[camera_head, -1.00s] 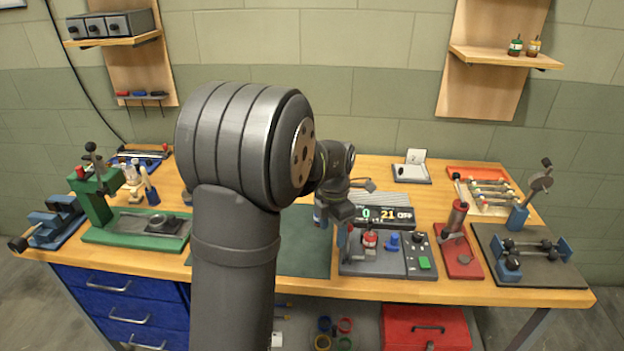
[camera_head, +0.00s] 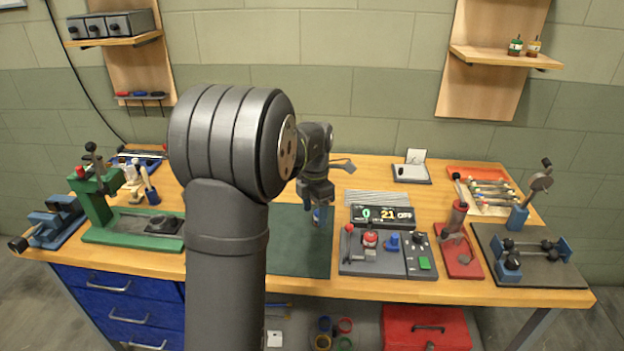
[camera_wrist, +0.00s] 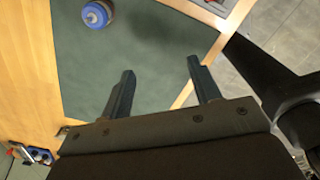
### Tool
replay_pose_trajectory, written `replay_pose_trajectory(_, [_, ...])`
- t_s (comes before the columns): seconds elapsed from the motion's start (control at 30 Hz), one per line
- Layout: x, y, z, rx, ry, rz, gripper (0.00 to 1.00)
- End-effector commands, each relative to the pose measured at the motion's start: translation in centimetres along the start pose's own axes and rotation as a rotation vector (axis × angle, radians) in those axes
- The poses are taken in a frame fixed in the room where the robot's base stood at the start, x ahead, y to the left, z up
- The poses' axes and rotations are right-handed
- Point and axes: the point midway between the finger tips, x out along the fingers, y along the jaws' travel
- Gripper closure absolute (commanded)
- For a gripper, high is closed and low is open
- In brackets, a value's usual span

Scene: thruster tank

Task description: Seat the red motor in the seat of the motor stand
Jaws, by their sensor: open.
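The red motor (camera_head: 370,239) is a small red cylinder with a pale top. It stands upright on a grey block of the dark panel in the head view, which may be the motor stand (camera_head: 362,256). I cannot tell from here whether it sits fully in the seat. My gripper (camera_head: 317,204) is over the green mat, left of the panel and apart from the motor. In the wrist view my gripper (camera_wrist: 160,68) has its two fingers apart with nothing between them. The motor does not show clearly in the wrist view.
A blue and white round piece (camera_wrist: 97,14) lies on the green mat (camera_wrist: 150,45). A blue part (camera_head: 392,239) stands right of the red motor. A digital display (camera_head: 382,215) is behind the panel. A red lever tool (camera_head: 462,255) stands to its right.

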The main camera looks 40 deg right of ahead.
Motion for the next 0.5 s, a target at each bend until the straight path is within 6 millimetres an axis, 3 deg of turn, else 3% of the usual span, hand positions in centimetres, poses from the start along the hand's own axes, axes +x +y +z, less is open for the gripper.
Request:
replay_pose_trajectory(0.37, [-7.8,0.1,0.0,0.000,-0.003,0.003,0.43])
replay_pose_trajectory(0.5, [-8.2,-0.6,-0.3,0.142,-0.012,0.024,0.43])
